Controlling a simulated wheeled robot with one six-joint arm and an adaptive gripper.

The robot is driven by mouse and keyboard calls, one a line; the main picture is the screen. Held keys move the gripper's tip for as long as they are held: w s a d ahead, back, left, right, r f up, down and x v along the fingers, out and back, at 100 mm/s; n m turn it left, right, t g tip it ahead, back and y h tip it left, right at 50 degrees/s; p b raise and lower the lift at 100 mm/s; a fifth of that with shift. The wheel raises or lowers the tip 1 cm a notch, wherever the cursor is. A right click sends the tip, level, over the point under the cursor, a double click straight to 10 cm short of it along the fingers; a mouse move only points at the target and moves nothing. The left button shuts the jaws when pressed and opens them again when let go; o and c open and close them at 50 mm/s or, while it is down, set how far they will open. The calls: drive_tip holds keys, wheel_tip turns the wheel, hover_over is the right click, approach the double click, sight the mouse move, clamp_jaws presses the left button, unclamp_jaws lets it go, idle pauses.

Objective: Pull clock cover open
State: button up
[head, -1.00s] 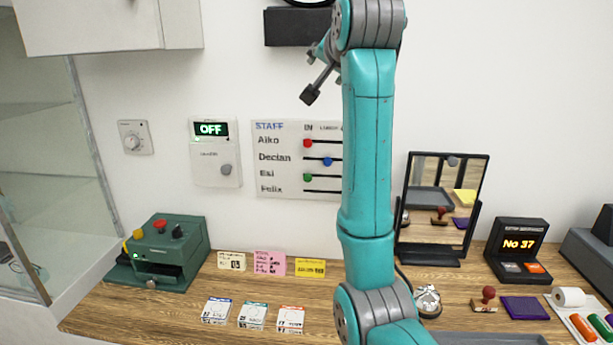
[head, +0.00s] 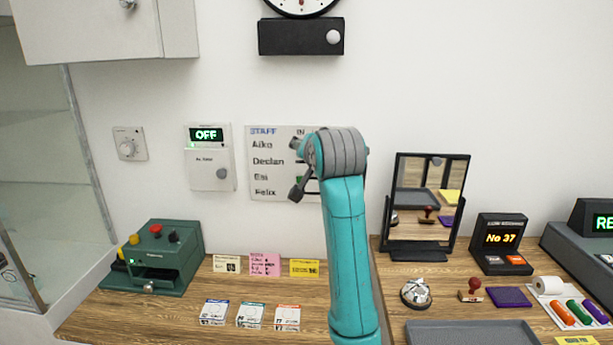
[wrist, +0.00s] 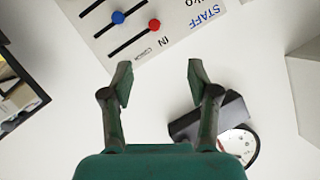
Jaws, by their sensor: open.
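The round wall clock (head: 302,6) has a white face and dark rim; the top edge of the head view cuts it off. Directly below it is a black box (head: 285,37) with a round grey knob (head: 333,37) at its right. I cannot make out a separate cover. In the wrist view, the clock (wrist: 243,143) and black box (wrist: 222,113) show at lower right, partly behind my right finger. My gripper (wrist: 158,78) is open with nothing between its fingers. In the head view it is mostly hidden behind my arm, in front of the staff board, below the clock.
The staff board (head: 270,150) with coloured sliders is on the wall behind my arm. A cabinet (head: 100,30) hangs at upper left. A mirror (head: 425,200) and a green machine (head: 155,255) stand on the counter. The wall right of the clock is bare.

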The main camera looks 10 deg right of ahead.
drive_tip(key=shift+s+a+f, duration=0.1)
drive_tip(key=shift+s+f, duration=0.1)
drive_tip(key=shift+f, duration=1.15)
drive_tip(key=shift+s+a+f, duration=0.1)
drive_tip(key=shift+s+f, duration=0.05)
drive_tip(key=shift+f, duration=1.2)
